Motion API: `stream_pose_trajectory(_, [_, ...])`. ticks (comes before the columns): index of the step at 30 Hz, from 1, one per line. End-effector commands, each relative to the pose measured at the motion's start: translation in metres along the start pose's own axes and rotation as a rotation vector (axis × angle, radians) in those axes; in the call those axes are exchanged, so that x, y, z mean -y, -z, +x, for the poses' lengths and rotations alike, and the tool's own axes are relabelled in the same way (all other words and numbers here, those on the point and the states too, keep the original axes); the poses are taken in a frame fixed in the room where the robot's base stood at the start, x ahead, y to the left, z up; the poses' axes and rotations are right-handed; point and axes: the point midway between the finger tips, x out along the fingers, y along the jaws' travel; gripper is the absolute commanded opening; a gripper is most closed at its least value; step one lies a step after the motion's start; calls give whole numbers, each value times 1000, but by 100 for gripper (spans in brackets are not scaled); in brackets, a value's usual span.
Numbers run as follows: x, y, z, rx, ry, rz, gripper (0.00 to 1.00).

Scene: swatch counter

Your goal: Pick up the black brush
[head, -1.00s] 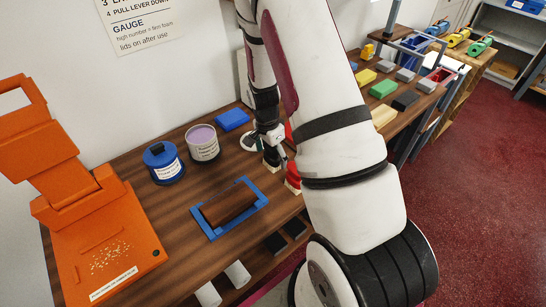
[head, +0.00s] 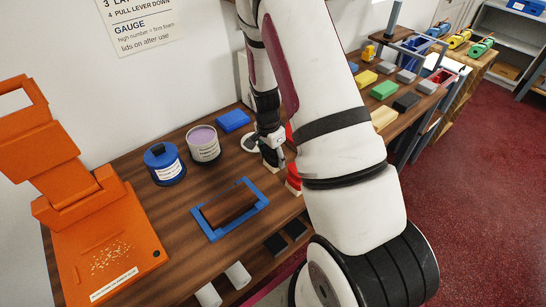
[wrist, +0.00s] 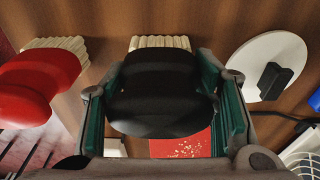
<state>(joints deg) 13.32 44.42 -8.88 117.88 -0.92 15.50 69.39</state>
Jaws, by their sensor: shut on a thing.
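The black brush (wrist: 155,95) fills the middle of the wrist view, with its cream bristles (wrist: 160,42) showing beyond the dark rounded handle. My gripper (wrist: 163,110) is shut on it, with one green-padded finger on each side. In the head view my gripper (head: 271,150) is at the right part of the wooden counter, and my arm hides most of the brush. I cannot tell whether the bristles touch the counter.
A red brush (wrist: 38,85) stands close to the left in the wrist view. A white disc with a black knob (wrist: 268,66) lies to the right. Blue and lilac-topped tins (head: 164,164) (head: 204,144), a blue block (head: 233,121) and a blue-framed brown block (head: 230,205) are nearby.

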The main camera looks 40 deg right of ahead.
Motion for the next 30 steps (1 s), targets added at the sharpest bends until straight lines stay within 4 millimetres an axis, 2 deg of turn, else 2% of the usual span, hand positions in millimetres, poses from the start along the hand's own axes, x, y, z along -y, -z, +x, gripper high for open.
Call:
stream_pose_trajectory(5, [1, 2, -17, -1, 3, 1, 26])
stream_pose_trajectory(12, [2, 7, -59, -1, 4, 0, 26])
stream_pose_trajectory(18, [1, 10, -86, -1, 3, -1, 26])
stream_pose_trajectory(23, [0, 12, -95, 0, 0, 0, 26])
stream_pose_trajectory(30, [0, 12, -96, 0, 0, 0, 26])
